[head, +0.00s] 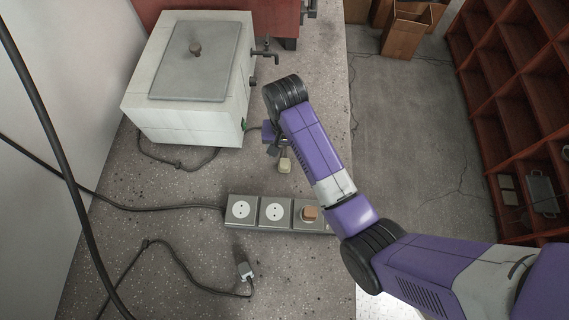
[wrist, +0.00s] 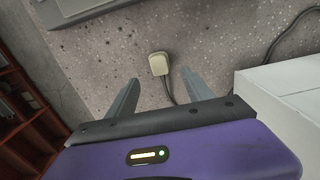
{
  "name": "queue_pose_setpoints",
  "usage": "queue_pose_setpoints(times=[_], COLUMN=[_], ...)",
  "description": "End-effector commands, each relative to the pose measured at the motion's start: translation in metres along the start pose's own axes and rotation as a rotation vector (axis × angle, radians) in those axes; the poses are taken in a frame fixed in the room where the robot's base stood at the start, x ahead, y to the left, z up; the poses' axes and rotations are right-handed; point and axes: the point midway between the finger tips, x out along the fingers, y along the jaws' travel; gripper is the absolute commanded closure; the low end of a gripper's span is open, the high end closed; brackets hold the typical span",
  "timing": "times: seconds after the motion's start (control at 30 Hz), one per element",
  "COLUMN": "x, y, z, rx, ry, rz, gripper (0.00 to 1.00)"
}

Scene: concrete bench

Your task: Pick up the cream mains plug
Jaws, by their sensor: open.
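The cream mains plug (head: 285,166) lies on the speckled concrete bench, between the white box and the socket strip. In the wrist view the cream plug (wrist: 158,64) shows just beyond the fingertips, roughly midway between them, with its dark cord running back between the fingers. My gripper (head: 277,149) is open and points down at the bench close to the plug. In the wrist view both fingers of my gripper (wrist: 160,82) are spread, with nothing between them but the cord in line of sight. My arm hides part of the gripper in the head view.
A grey socket strip (head: 259,226) lies in front, with a brown plug (head: 310,213) at its third socket. A white lidded box (head: 172,120) stands behind left. A grey plug (head: 244,272) with a looping black cable lies in front. Wooden shelves (head: 500,120) stand right.

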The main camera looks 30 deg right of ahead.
Motion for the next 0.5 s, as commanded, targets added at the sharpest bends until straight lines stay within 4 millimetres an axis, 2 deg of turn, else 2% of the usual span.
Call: queue_pose_setpoints(times=[0.5], x=[0.061], y=[0.0], z=[0.007], rx=[-0.002], ry=[0.001], rz=[0.0], gripper=[0.4])
